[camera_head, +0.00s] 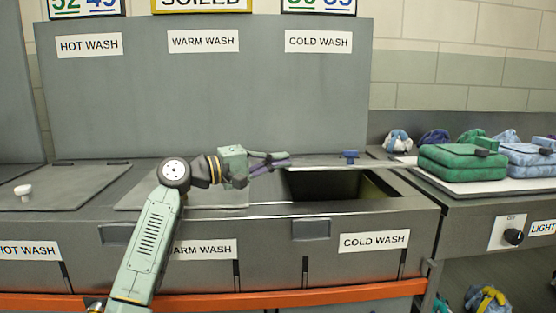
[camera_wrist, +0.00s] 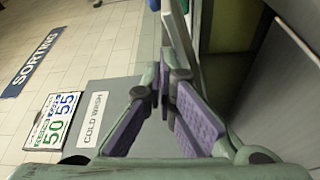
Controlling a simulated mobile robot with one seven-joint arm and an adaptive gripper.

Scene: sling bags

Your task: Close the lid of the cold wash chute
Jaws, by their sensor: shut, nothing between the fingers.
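The cold wash chute (camera_head: 335,186) is a dark rectangular opening in the grey counter, with its label on the front. Its lid (camera_head: 310,165) is a thin plate seen nearly edge-on at the back of the opening, with a blue knob (camera_head: 350,155) on top. I cannot tell its exact tilt. My gripper (camera_head: 287,160), with purple pads, is shut and empty near the lid's left end, and whether it touches is unclear. In the wrist view the fingers (camera_wrist: 166,95) are shut beside the chute's yellow-green inside (camera_wrist: 230,25).
The warm wash lid (camera_head: 225,195) lies flat behind my arm, as does the hot wash lid (camera_head: 75,187) with its white knob (camera_head: 23,191). A tall grey panel (camera_head: 200,100) stands behind. Folded green (camera_head: 462,162) and blue (camera_head: 530,160) bags sit on the right counter.

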